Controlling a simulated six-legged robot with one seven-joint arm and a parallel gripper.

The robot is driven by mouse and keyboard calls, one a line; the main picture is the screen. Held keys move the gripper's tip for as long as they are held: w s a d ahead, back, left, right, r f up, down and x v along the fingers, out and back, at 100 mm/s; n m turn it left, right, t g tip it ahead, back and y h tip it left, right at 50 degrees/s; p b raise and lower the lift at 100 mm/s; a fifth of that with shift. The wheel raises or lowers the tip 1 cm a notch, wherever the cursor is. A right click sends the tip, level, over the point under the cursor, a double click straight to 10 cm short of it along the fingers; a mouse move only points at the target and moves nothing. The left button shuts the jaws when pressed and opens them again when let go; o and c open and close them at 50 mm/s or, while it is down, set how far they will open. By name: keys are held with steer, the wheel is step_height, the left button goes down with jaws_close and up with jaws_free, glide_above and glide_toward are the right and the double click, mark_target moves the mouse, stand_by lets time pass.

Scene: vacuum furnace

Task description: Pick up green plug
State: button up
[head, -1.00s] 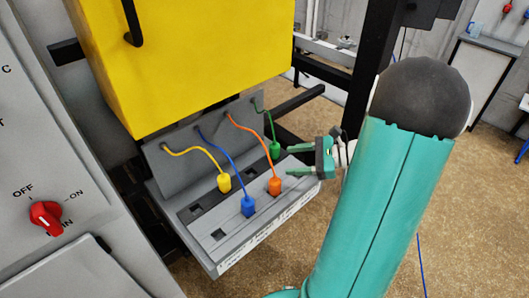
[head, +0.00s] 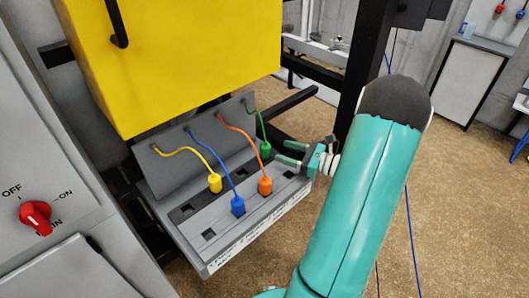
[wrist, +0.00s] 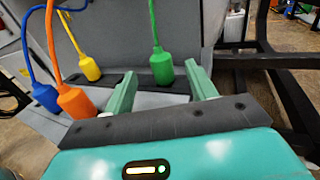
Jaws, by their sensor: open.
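The green plug (head: 265,150) sits upright at the back right of the grey socket panel (head: 225,235), with its green cable running up to the sloped back plate. It also shows in the wrist view (wrist: 162,66), just beyond and between my two fingertips. My gripper (head: 283,154) is open and empty, coming from the right with its fingers pointing at the green plug. In the wrist view my gripper (wrist: 160,84) has one finger on each side of the plug's line. I cannot tell whether a finger touches it.
An orange plug (head: 265,186), a blue plug (head: 238,205) and a yellow plug (head: 215,183) stand close by on the panel. A yellow box (head: 190,60) overhangs the panel. A black frame post (head: 362,70) stands behind my arm. Open floor lies to the right.

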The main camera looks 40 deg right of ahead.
mark_target(265, 144)
steer(key=x, duration=0.7)
steer(key=shift+w+a+f, duration=0.15)
steer(key=shift+w+f, duration=0.15)
steer(key=shift+w, duration=0.05)
steer(key=c, duration=1)
steer(key=shift+c, duration=0.2)
steer(key=shift+r, duration=0.1)
steer(key=shift+r, duration=0.45)
step_height(265, 144, up, 2)
steer(key=shift+r, duration=0.15)
steer(key=s+a+r, duration=0.8)
steer(key=s+r, duration=0.1)
steer(key=s, duration=0.2)
steer(key=shift+s+r, duration=0.2)
steer(key=shift+r, duration=0.15)
